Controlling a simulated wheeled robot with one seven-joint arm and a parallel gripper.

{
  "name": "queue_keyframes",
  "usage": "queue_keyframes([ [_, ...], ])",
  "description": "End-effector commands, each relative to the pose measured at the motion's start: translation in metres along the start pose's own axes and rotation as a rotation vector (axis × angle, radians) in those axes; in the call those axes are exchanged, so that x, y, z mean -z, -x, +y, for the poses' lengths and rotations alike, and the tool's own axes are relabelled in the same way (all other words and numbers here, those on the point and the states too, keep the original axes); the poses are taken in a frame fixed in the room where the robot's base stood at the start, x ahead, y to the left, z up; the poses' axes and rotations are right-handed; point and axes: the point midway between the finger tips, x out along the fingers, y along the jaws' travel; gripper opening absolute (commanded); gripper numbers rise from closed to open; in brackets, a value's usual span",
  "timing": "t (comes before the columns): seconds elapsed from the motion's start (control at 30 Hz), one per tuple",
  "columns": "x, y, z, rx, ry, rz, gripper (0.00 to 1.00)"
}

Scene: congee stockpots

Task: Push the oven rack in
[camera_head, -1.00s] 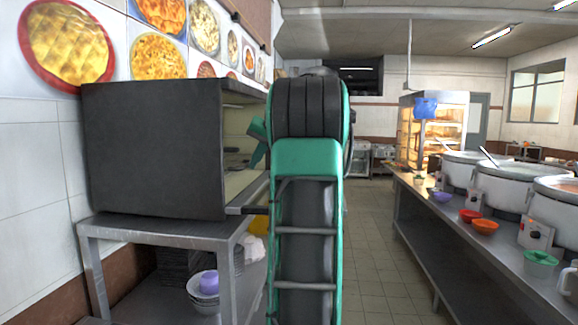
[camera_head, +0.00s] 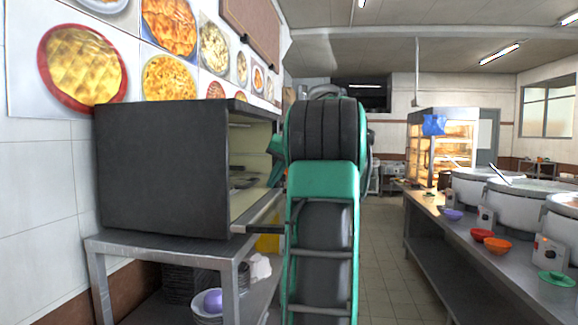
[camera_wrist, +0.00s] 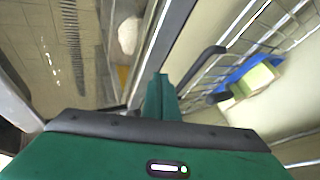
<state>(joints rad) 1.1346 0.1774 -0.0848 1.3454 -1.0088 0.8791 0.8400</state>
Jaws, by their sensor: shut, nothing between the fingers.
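The oven (camera_head: 165,170) is a dark box on a metal table, with its open front facing right toward my arm. Part of its lit inside shows, with a rack (camera_head: 243,183) partly seen and the rest hidden by the oven wall and my arm. In the wrist view, wire rack bars (camera_wrist: 250,35) run along the right side. My gripper (camera_wrist: 161,92) is shut and empty, left of the rack bars. In the head view, a green part of my gripper (camera_head: 276,165) shows at the oven opening. I cannot tell whether the fingers touch the rack.
The oven's metal table (camera_head: 150,246) holds bowls (camera_head: 207,305) on its lower shelf. A blue and pale-green item (camera_wrist: 250,80) lies beyond the rack bars. At right is a long counter (camera_head: 465,245) with stockpots (camera_head: 515,205) and bowls. The tiled aisle (camera_head: 385,260) between is clear.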

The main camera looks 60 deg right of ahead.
Motion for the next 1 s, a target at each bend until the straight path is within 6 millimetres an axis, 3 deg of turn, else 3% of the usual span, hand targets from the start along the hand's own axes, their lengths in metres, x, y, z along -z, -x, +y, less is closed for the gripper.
queue_keyframes([
  [0.2,0.003,0.05,0.006,-0.006,-0.004,0.007,0.0],
  [0.4,0.003,0.075,0.006,-0.005,-0.004,0.006,0.0],
  [0.87,0.0,0.086,0.003,-0.004,-0.002,0.003,0.0],
  [1.0,-0.008,0.089,-0.013,0.001,0.017,0.013,0.0],
])
